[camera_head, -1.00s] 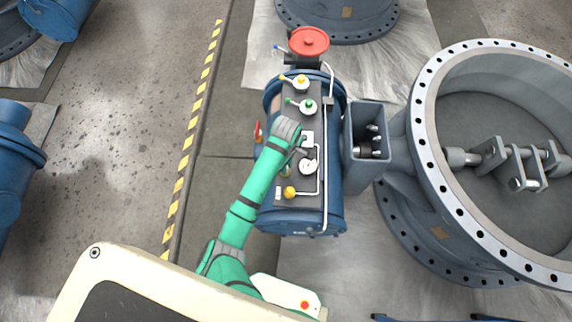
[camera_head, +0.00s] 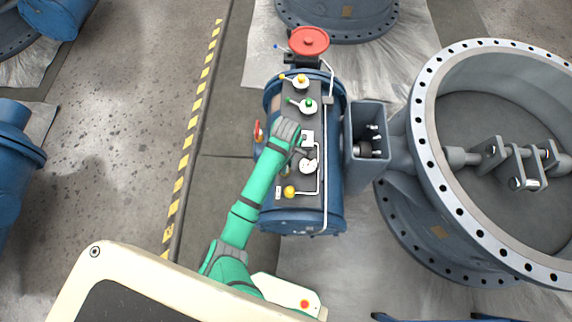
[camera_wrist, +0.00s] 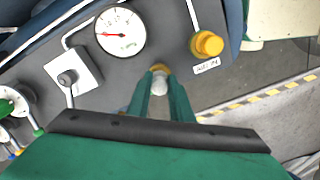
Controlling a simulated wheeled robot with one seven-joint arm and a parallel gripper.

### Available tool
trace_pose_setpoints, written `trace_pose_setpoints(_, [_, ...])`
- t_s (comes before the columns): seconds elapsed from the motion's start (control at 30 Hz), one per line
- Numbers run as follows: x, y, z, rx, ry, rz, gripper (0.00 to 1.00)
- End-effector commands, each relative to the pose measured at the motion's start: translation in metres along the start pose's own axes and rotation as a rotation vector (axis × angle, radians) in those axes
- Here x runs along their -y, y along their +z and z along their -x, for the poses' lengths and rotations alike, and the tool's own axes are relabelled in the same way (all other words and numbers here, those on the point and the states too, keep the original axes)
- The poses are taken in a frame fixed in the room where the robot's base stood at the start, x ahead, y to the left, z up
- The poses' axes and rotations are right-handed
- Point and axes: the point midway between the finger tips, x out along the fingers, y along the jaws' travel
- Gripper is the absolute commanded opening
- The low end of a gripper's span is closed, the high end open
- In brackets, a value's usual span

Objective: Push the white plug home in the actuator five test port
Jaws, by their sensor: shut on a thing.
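The white plug (camera_wrist: 159,84) is between my gripper's fingertips (camera_wrist: 160,92) in the wrist view, and the fingers are shut on it. A brass-coloured port (camera_wrist: 160,69) shows just beyond the plug on the dark panel (camera_wrist: 128,78). The plug's end is at or very close to the port; I cannot tell how deep it sits. In the head view my gripper (camera_head: 299,150) is over the panel of the blue actuator (camera_head: 334,205). The plug is too small to make out there.
A pressure gauge (camera_wrist: 120,32) and a yellow knob (camera_wrist: 207,44) with a white label flank the port. A small square plate with a stem (camera_wrist: 73,77) is further left. A white pipe (camera_head: 323,175) runs along the panel. A large grey valve (camera_head: 428,150) stands right of the actuator.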

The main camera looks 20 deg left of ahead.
Motion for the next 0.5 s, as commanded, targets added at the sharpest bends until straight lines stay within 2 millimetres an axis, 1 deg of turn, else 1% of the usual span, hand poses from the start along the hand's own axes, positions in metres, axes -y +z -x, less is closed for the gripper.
trace_pose_setpoints(0.17, [0.0002,0.0001,-0.0009,0.001,-0.001,0.0,0.0])
trace_pose_setpoints(0.2, [0.0002,0.0001,-0.0009,0.001,-0.001,0.0,0.22])
trace_pose_setpoints(0.27, [0.0002,0.0001,-0.0008,0.001,-0.001,0.0,0.36])
trace_pose_setpoints(0.3, [0.0002,0.0001,-0.0008,0.001,-0.001,0.0,0.41])
trace_pose_setpoints(0.5, [0.0001,0.0001,-0.0007,0.0,-0.001,0.0,0.41])
